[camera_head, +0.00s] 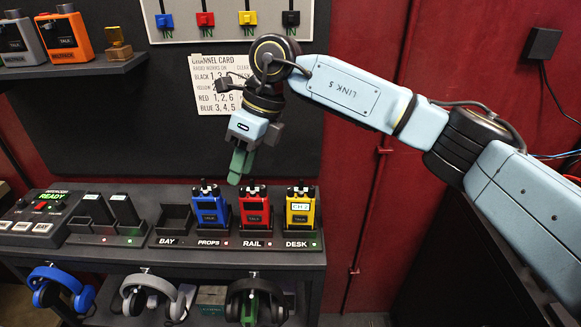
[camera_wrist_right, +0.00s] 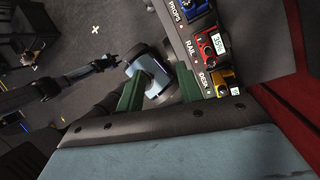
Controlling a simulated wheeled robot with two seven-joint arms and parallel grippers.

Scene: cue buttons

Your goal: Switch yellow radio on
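The yellow radio (camera_head: 301,207) stands upright in the DESK slot, at the right end of the charging shelf, its small screen reading CH 2. It also shows in the wrist view (camera_wrist_right: 224,78), near the fingers. My right gripper (camera_head: 238,168) hangs above the shelf, over the gap between the blue and red radios, touching nothing. In the wrist view its two green fingers (camera_wrist_right: 158,91) are apart with nothing held between them.
A red radio (camera_head: 254,207) and a blue radio (camera_head: 210,207) stand left of the yellow one; the BAY slot (camera_head: 174,219) is empty. A channel card (camera_head: 215,101), partly hidden by my arm, hangs behind. Headphones (camera_head: 254,297) hang below. Coloured switches (camera_head: 206,19) line the wall above.

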